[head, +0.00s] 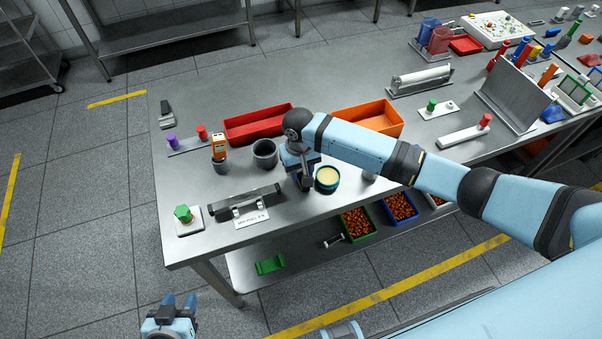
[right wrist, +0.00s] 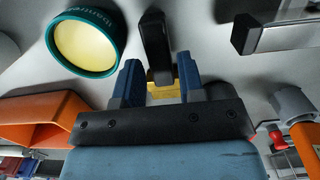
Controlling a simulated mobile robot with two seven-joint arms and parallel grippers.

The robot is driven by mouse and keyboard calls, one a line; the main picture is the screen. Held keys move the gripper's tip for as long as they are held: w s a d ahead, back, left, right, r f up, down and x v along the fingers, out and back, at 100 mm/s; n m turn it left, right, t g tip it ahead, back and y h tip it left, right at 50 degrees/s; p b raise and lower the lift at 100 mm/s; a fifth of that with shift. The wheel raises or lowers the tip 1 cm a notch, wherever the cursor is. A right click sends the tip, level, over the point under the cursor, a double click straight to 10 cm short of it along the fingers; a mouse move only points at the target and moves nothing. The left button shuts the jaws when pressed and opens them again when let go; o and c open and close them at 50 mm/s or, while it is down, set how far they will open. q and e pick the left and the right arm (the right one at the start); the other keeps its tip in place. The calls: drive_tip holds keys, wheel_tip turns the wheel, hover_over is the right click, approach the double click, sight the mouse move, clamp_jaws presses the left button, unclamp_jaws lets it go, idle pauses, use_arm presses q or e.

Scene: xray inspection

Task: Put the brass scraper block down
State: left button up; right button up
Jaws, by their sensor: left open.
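The brass scraper block (right wrist: 163,91) shows in the right wrist view as a yellow piece with a black upright part (right wrist: 155,45). In the head view my right gripper (head: 304,178) points down over the steel table (head: 225,250), just left of a teal-rimmed tub (head: 327,179). The block is mostly hidden there, and I cannot tell whether it touches the table. My left gripper (head: 169,314) is open and empty, low in front of the table.
A grey cup (head: 265,153) and a bar-shaped tool with a white label (head: 250,213) stand left of my right gripper. Red (head: 258,123) and orange (head: 372,117) trays lie behind. A green-knobbed block (head: 185,218) stands near the left corner. Bare tabletop lies in front of the gripper.

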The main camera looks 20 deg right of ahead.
sight(300, 172)
wheel_tip(300, 172, up, 10)
drive_tip(key=s+a+f+y, duration=0.1)
drive_tip(key=a+f, duration=0.1)
drive_tip(key=s+a+f+n+t+y, duration=0.1)
drive_tip(key=s+f, duration=0.1)
drive_tip(key=s+a+f+t+y, duration=0.1)
drive_tip(key=a, duration=0.1)
drive_tip(key=shift+s+a+f, duration=0.2)
drive_tip(key=shift+a+f, duration=0.15)
drive_tip(key=shift+f, duration=0.05)
drive_tip(key=s+t, duration=0.1)
drive_tip(key=s+a+f+t+y, duration=0.1)
drive_tip(key=s+y, duration=0.1)
drive_tip(key=shift+s+a+f+n+t, duration=0.25)
drive_tip(key=shift+a+n+t, duration=0.05)
drive_tip(key=shift+n+t, duration=0.1)
drive_tip(key=s+d+f+t, duration=0.1)
drive_tip(key=s, duration=0.1)
drive_tip(key=s+d+f+t, duration=0.1)
drive_tip(key=s+f+t, duration=0.1)
drive_tip(key=s, duration=0.1)
drive_tip(key=shift+s+d+f+t+y, duration=0.25)
drive_tip(key=shift+s+d+t+y, duration=0.05)
drive_tip(key=shift+d, duration=0.1)
drive_tip(key=s+d+f+n+t+h, duration=0.1)
drive_tip(key=s+d+f+t+h, duration=0.1)
drive_tip(key=s+d, duration=0.5)
drive_tip(key=s+f+t, duration=0.1)
drive_tip(key=s, duration=0.1)
drive_tip(key=shift+s, duration=0.35)
